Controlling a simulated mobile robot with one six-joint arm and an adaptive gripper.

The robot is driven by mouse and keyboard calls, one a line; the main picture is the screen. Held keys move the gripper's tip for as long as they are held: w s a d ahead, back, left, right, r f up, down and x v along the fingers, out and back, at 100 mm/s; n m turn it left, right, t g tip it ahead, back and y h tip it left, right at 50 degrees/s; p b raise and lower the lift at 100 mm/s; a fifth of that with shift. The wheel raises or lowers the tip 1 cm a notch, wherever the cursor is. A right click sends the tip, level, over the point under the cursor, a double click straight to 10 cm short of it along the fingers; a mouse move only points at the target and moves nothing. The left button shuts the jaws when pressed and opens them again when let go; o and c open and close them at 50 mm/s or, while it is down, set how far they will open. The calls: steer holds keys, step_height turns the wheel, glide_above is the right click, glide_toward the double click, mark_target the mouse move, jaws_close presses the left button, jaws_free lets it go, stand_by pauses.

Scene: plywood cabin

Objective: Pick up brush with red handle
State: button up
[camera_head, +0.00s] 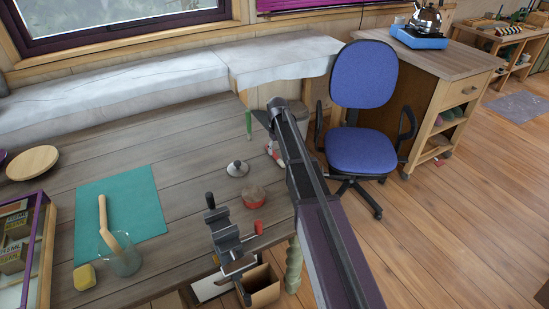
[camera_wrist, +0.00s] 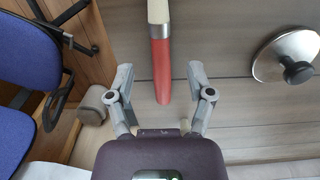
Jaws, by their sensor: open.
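The brush's red handle (camera_wrist: 160,72) shows in the wrist view, with a pale cream part (camera_wrist: 158,12) above it at the top edge. The handle points down toward my gripper (camera_wrist: 160,76), between its two spread fingers. The fingers are open and do not visibly touch the handle; the height gap is hard to tell. In the head view a small red and white piece (camera_head: 272,152), likely the brush, shows at the table's right edge beside my arm, which partly hides it. The bristles cannot be made out.
A metal lid with a dark knob (camera_wrist: 290,58) lies right of the handle; it also shows in the head view (camera_head: 238,168). A red round tin (camera_head: 254,196) and a vise (camera_head: 226,236) are nearer. A blue chair (camera_head: 362,85) stands off the table's right edge.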

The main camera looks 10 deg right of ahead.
mark_target(277, 156)
steer(key=shift+f+b, duration=1.7)
steer(key=shift+f, duration=0.3)
steer(key=c, duration=0.9)
